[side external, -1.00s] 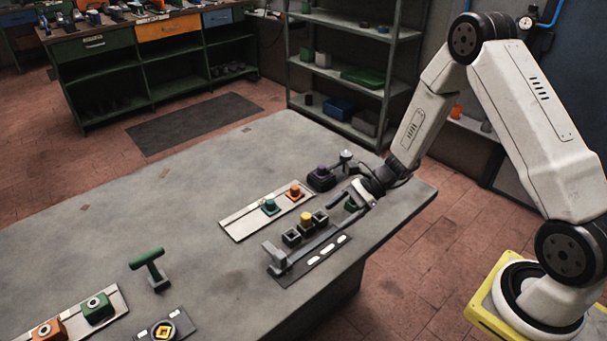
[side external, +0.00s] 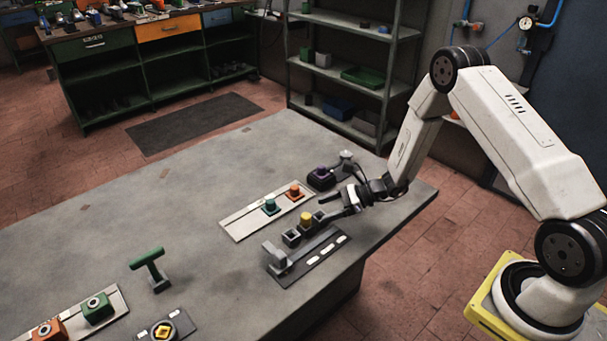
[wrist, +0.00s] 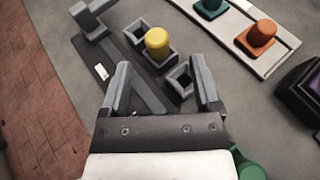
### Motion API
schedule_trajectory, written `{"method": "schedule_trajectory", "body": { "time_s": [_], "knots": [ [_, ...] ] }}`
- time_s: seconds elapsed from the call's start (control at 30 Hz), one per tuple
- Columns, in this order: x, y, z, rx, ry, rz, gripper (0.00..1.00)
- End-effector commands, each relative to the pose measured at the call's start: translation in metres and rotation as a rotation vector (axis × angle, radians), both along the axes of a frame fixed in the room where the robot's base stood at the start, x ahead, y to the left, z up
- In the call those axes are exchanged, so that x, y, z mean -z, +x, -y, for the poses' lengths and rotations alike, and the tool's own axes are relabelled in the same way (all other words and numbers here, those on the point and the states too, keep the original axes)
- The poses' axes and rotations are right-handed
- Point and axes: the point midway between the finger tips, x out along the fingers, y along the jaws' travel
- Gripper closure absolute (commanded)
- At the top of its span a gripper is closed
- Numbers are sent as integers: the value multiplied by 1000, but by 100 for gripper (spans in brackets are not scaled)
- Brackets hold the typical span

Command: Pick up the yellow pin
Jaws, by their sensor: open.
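The yellow pin (side external: 306,218) stands upright in the middle one of a row of dark square sockets on the bench. It also shows in the wrist view (wrist: 158,41), beyond my fingertips. My gripper (side external: 334,206) is open and empty, above the bench and to the right of the pin. In the wrist view its two fingers (wrist: 160,72) are spread wide, with an empty socket (wrist: 181,82) showing between them. The fingers are apart from the pin. The pin's lower part is hidden inside its socket.
A pale strip (side external: 243,221) behind the sockets carries a teal pin (side external: 270,206) and an orange pin (side external: 295,191). A dark plate with a grey lever (side external: 275,256) lies in front. A purple-topped box (side external: 321,177) stands behind my gripper. The bench's left side has clear room.

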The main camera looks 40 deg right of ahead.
Motion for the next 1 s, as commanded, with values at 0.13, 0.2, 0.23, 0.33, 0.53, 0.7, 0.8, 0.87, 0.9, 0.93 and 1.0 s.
{"method": "schedule_trajectory", "body": {
  "time_s": [0.13,0.2,0.23,0.33,0.53,0.7,0.8,0.87,0.9,0.93,1.0],
  "knots": [
    [0,0,-1,0,-1,-1,20],
    [1,1,-2,-1,-1,-1,20],
    [2,2,-4,-1,-1,0,20],
    [4,5,-11,-3,-1,-1,20],
    [13,16,-30,-3,-1,-1,20],
    [18,24,-40,-2,-1,0,20],
    [19,25,-42,-2,-2,-1,20],
    [19,26,-42,-2,-1,-2,20],
    [19,26,-42,-1,-1,-1,20],
    [19,25,-42,-1,-1,-1,20],
    [19,25,-42,-1,-1,-1,20]
  ]
}}
